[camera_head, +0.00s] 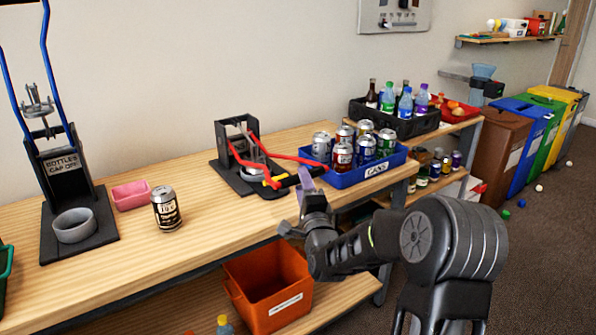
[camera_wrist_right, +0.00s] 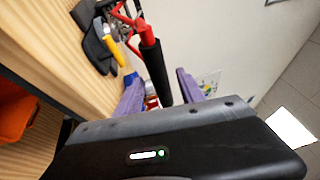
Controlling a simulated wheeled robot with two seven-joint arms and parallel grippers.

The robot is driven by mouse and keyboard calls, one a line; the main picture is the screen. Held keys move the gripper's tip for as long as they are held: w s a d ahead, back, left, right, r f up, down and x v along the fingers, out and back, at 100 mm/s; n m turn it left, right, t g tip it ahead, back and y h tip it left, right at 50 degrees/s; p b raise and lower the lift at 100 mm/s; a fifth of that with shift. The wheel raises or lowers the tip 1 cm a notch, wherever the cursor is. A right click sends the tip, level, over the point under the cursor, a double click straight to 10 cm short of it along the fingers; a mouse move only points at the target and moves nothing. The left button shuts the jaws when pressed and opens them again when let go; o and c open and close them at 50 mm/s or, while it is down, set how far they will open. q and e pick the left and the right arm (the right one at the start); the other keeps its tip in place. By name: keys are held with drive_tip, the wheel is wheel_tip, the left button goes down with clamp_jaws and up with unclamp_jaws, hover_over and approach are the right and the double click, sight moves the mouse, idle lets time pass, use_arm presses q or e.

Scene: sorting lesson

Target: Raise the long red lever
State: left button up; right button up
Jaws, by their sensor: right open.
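A can crusher with a dark metal frame (camera_head: 238,150) stands on the wooden bench. Its long red lever (camera_head: 290,158) reaches right, low and nearly level, toward my right gripper. In the right wrist view the lever (camera_wrist_right: 143,32) ends in a black grip (camera_wrist_right: 155,72). My right gripper (camera_head: 306,180) is open, at the bench's front edge by the lever's end. In the right wrist view the black grip appears between the purple fingers (camera_wrist_right: 154,82), with gaps on both sides. Contact cannot be told. My left gripper is not in view.
A blue tray (camera_head: 350,178) of several cans stands just right of the crusher. A lone can (camera_head: 166,208), a pink tray (camera_head: 131,195) and a bottle capper (camera_head: 70,180) are farther left. An orange bin (camera_head: 268,285) sits on the shelf below.

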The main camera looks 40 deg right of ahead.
drive_tip(key=x, duration=0.5)
drive_tip(key=shift+w+d+p, duration=0.1)
drive_tip(key=shift+w+p, duration=0.15)
drive_tip(key=shift+p, duration=0.05)
drive_tip(key=shift+c, duration=0.6)
clamp_jaws()
idle(0.5)
